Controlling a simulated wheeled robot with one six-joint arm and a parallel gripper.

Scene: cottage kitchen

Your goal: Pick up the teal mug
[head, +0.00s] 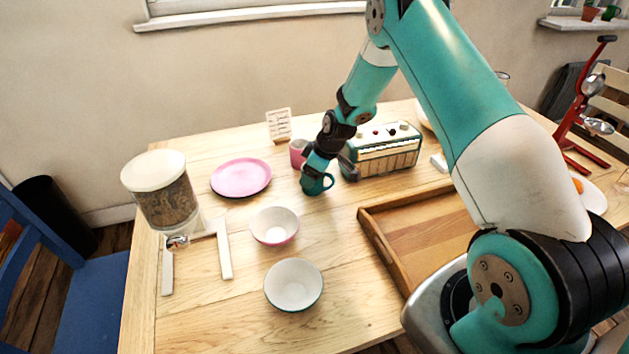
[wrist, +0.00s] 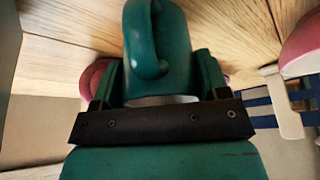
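The teal mug (head: 313,186) stands on the wooden table, partly covered by my gripper (head: 325,174) in the head view. In the wrist view the teal mug (wrist: 165,45) fills the space between the two fingers of my gripper (wrist: 160,85), with its handle facing the camera. One finger lies along each side of the mug, very close to it. I cannot tell whether the fingers press on it or leave a small gap. I see no clear lift off the table.
A pink mug (head: 298,152) stands just behind the teal mug. A teal radio (head: 385,158) is to the right, and a wooden tray (head: 380,248) is nearer right. A pink plate (head: 240,177) and two bowls (head: 274,226) (head: 293,286) are on the left and in front.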

